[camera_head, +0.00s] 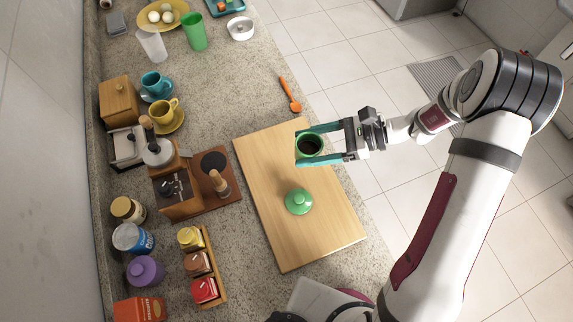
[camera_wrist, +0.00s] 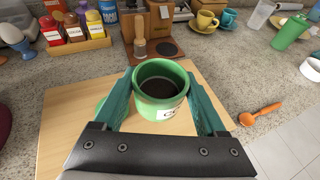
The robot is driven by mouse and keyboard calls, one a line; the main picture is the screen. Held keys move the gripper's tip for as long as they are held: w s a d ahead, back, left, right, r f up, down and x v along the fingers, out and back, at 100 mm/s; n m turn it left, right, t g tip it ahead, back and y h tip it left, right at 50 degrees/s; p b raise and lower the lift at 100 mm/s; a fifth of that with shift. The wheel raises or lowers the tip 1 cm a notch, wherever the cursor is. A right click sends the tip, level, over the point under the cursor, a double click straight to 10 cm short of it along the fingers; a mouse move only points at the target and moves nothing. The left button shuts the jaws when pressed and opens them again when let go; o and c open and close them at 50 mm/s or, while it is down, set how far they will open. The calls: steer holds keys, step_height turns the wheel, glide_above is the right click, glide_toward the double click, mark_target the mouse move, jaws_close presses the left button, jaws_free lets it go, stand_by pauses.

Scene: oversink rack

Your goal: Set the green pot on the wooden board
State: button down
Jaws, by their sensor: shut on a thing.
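The green pot (camera_head: 309,145) is small and lidless, with a dark inside and a white label that shows in the wrist view (camera_wrist: 160,92). My gripper (camera_head: 318,146) is shut on the pot, with one teal finger on each side of it. The pot is upright over the far right part of the wooden board (camera_head: 272,178). I cannot tell whether its base touches the board. A green lid (camera_head: 298,201) with a knob lies on the board, nearer than the pot; in the wrist view it is mostly hidden behind the left finger.
An orange spoon (camera_head: 290,94) lies on the counter beyond the board. A coffee grinder (camera_head: 176,193) and a tamper stand (camera_head: 215,178) are left of the board. A rack of small jars (camera_head: 203,266) stands near left. The board's right edge is close to the counter's edge.

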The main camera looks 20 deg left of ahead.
glide_above(281, 166)
step_height(281, 166, down, 4)
steer(key=shift+d+r, duration=0.15)
steer(key=shift+r, duration=0.1)
step_height(281, 166, down, 4)
steer(key=shift+f, duration=0.1)
steer(key=shift+f, duration=0.1)
jaws_free()
steer(key=v, duration=1.2)
steer(key=s+d+r+n+h, duration=0.2)
steer(key=s+r+n+h, duration=0.15)
steer(key=r, duration=0.45)
steer(key=s+d+r+n+t+h, duration=0.2)
steer(key=s+d+r+h, duration=0.1)
steer(key=s, duration=0.5)
steer(key=s+d+r+n+t+h, duration=0.2)
steer(key=s+d, duration=0.4)
steer(key=s, duration=0.3)
steer(key=shift+s+d+r+t+h, duration=0.2)
steer(key=shift+d+r+t+h, duration=0.25)
steer(key=shift+r+h, duration=0.5)
